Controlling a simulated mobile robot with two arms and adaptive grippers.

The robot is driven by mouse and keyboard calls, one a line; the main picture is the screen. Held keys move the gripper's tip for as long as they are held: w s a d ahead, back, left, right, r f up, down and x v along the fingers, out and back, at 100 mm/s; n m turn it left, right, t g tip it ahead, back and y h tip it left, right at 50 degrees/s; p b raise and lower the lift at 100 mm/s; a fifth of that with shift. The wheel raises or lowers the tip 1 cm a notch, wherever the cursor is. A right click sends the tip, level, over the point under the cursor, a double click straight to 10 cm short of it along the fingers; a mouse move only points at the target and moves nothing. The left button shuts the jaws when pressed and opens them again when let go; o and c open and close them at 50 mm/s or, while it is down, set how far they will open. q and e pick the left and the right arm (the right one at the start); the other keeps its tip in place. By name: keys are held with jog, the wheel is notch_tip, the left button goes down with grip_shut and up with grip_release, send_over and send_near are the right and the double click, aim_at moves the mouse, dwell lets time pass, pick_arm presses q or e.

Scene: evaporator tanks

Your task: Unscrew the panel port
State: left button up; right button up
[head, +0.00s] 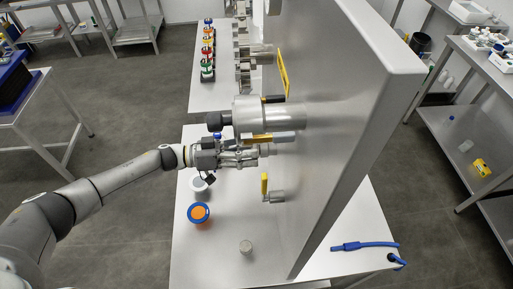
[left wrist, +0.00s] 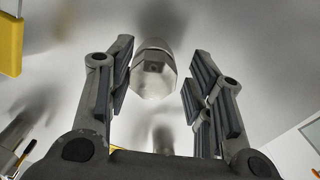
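The panel port is a metal fitting with a faceted end (left wrist: 154,75) on the grey panel (head: 335,90). In the left wrist view it shows between the fingertips of my left gripper (left wrist: 160,88). The fingers are spread, with a clear gap on the right and a smaller one on the left. In the head view my left gripper (head: 258,154) points right at the panel, below a large metal cylinder (head: 270,115). There the port is mostly hidden by the fingers. My right gripper is not in view.
A yellow-handled valve (head: 272,195) sticks out of the panel below my gripper. On the white table (head: 215,262) stand an orange-and-blue container (head: 200,213) and a small grey cylinder (head: 246,246).

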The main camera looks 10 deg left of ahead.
pick_arm(q)
jog(key=shift+r, duration=0.1)
jog(key=m+b, duration=0.7)
jog(key=m, duration=0.1)
jog(key=m+b, duration=0.7)
jog(key=m, duration=0.2)
jog(key=r+m+b, duration=0.1)
jog(key=m+b, duration=0.7)
jog(key=m, duration=0.1)
dwell(0.6)
